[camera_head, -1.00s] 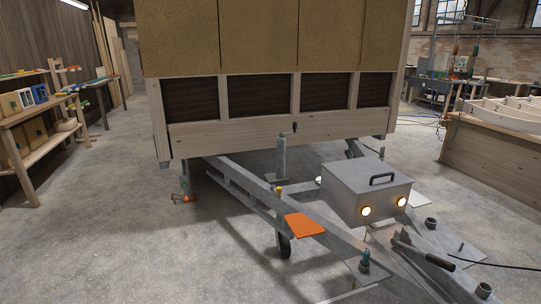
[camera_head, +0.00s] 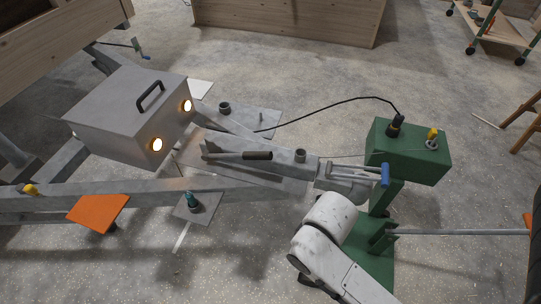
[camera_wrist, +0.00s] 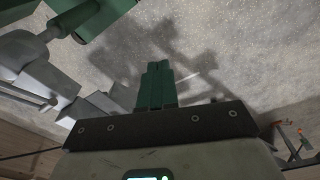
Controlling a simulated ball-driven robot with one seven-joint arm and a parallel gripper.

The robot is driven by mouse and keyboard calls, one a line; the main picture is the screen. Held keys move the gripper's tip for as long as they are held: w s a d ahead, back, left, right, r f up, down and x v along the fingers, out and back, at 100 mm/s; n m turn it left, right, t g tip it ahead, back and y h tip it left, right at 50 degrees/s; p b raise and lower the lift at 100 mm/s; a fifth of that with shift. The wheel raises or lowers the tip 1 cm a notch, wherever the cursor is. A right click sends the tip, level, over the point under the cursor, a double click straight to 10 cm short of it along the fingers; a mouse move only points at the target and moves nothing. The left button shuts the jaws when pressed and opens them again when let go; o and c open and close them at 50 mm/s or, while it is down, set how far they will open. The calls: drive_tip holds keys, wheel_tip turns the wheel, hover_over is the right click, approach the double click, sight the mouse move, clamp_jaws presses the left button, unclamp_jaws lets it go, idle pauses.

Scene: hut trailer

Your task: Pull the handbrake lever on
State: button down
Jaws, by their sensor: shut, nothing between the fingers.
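The handbrake lever (camera_head: 230,156) is a grey metal lever with a dark grip (camera_head: 258,155). It lies low along the trailer's drawbar in the middle of the head view, its grip pointing right toward the coupling (camera_head: 345,180). My white arm rises from the bottom of the head view, to the right of and nearer than the lever; I cannot make out the gripper there. In the wrist view my gripper (camera_wrist: 157,78) shows green fingers, shut and empty, over the concrete floor. I cannot identify the lever in the wrist view.
A grey box (camera_head: 125,112) with two lit lamps stands on the drawbar. A green box (camera_head: 408,150) on a green stand is at the right, with a black cable running to it. An orange plate (camera_head: 98,212) is at the left.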

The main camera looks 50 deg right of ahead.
drive_tip(key=shift+w+d, duration=0.1)
drive_tip(key=w+a+f+m+t+y+b, duration=0.15)
drive_tip(key=w+f+m+t+b, duration=0.25)
drive_tip(key=w+m+t+b, duration=0.45)
drive_tip(key=w+a+f+m+t+b, duration=0.25)
drive_tip(key=w+f+t+b, duration=0.2)
drive_tip(key=w, duration=0.75)
drive_tip(key=s+d+f+m+h+b, duration=0.2)
drive_tip(key=d+m+h+b, duration=0.3)
drive_tip(key=m+h, duration=0.5)
drive_tip(key=s+d+f+m+h+b, duration=0.2)
drive_tip(key=s+d+m+h+b, duration=0.2)
drive_tip(key=m, duration=1.3)
drive_tip(key=d+h+b, duration=0.2)
drive_tip(key=d+h, duration=0.2)
drive_tip(key=h, duration=0.1)
drive_tip(key=shift+d+f+m+t+h+b, duration=0.3)
drive_tip(key=shift+d+t+h, duration=0.05)
drive_tip(key=shift+t, duration=0.05)
drive_tip(key=shift+d+r, duration=0.1)
